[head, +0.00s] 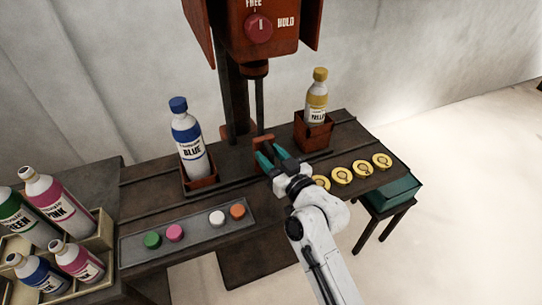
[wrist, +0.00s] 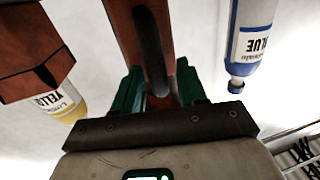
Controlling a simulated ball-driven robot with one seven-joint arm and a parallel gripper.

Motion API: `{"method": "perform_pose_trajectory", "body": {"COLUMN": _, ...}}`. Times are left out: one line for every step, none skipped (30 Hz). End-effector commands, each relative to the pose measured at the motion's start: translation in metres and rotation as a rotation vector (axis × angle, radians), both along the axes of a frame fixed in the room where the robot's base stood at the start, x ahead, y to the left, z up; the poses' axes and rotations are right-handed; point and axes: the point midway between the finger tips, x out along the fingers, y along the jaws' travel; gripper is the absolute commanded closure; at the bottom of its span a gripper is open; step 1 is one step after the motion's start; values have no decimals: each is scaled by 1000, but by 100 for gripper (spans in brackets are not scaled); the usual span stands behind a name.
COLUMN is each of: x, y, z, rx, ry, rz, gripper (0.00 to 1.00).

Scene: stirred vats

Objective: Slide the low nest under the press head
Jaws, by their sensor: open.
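A blue-capped bottle (head: 189,142) stands in a low, rust-red nest (head: 203,181) left of the press. A yellow-capped bottle (head: 316,98) stands in a taller rust-red nest (head: 313,136) on the right. The rust-red press head (head: 262,70) hangs at the back middle. My gripper (head: 271,157) is open, its green fingers by a small rust-red part (head: 263,142) below the press head. In the wrist view my gripper (wrist: 160,88) has that red part with a dark bar (wrist: 150,45) between its fingers; contact cannot be told. The nest bases are partly hidden.
A grey strip (head: 190,234) with coloured caps lies along the bench front. Several yellow discs (head: 362,168) lie at the right. A crate (head: 100,240) of bottles stands at the left. A teal box (head: 392,193) sits on a low stand beyond the bench's right end.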

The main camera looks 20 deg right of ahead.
Motion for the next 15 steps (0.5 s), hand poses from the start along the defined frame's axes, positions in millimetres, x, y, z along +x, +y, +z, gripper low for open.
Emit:
{"method": "perform_pose_trajectory", "body": {"x": 0, "y": 0, "z": 0, "rx": 0, "ry": 0, "rz": 0, "gripper": 58}}
{"method": "perform_pose_trajectory", "body": {"x": 0, "y": 0, "z": 0, "rx": 0, "ry": 1, "rz": 0, "gripper": 58}}
{"method": "perform_pose_trajectory", "body": {"x": 0, "y": 0, "z": 0, "rx": 0, "ry": 1, "rz": 0, "gripper": 58}}
{"method": "perform_pose_trajectory", "body": {"x": 0, "y": 0, "z": 0, "rx": 0, "ry": 1, "rz": 0, "gripper": 58}}
{"method": "perform_pose_trajectory", "body": {"x": 0, "y": 0, "z": 0, "rx": 0, "ry": 1, "rz": 0, "gripper": 58}}
{"method": "perform_pose_trajectory", "body": {"x": 0, "y": 0, "z": 0, "rx": -1, "ry": 1, "rz": 0, "gripper": 58}}
{"method": "perform_pose_trajectory", "body": {"x": 0, "y": 0, "z": 0, "rx": -1, "ry": 1, "rz": 0, "gripper": 60}}
{"method": "perform_pose_trajectory", "body": {"x": 0, "y": 0, "z": 0, "rx": -1, "ry": 1, "rz": 0, "gripper": 63}}
{"method": "perform_pose_trajectory", "body": {"x": 0, "y": 0, "z": 0, "rx": -1, "ry": 1, "rz": 0, "gripper": 67}}
{"method": "perform_pose_trajectory", "body": {"x": 0, "y": 0, "z": 0, "rx": -1, "ry": 1, "rz": 0, "gripper": 70}}
{"method": "perform_pose_trajectory", "body": {"x": 0, "y": 0, "z": 0, "rx": -1, "ry": 1, "rz": 0, "gripper": 73}}
{"method": "perform_pose_trajectory", "body": {"x": 0, "y": 0, "z": 0, "rx": -1, "ry": 1, "rz": 0, "gripper": 77}}
{"method": "perform_pose_trajectory", "body": {"x": 0, "y": 0, "z": 0, "rx": -1, "ry": 1, "rz": 0, "gripper": 80}}
{"method": "perform_pose_trajectory", "body": {"x": 0, "y": 0, "z": 0, "rx": -1, "ry": 1, "rz": 0, "gripper": 82}}
{"method": "perform_pose_trajectory", "body": {"x": 0, "y": 0, "z": 0, "rx": -1, "ry": 1, "rz": 0, "gripper": 86}}
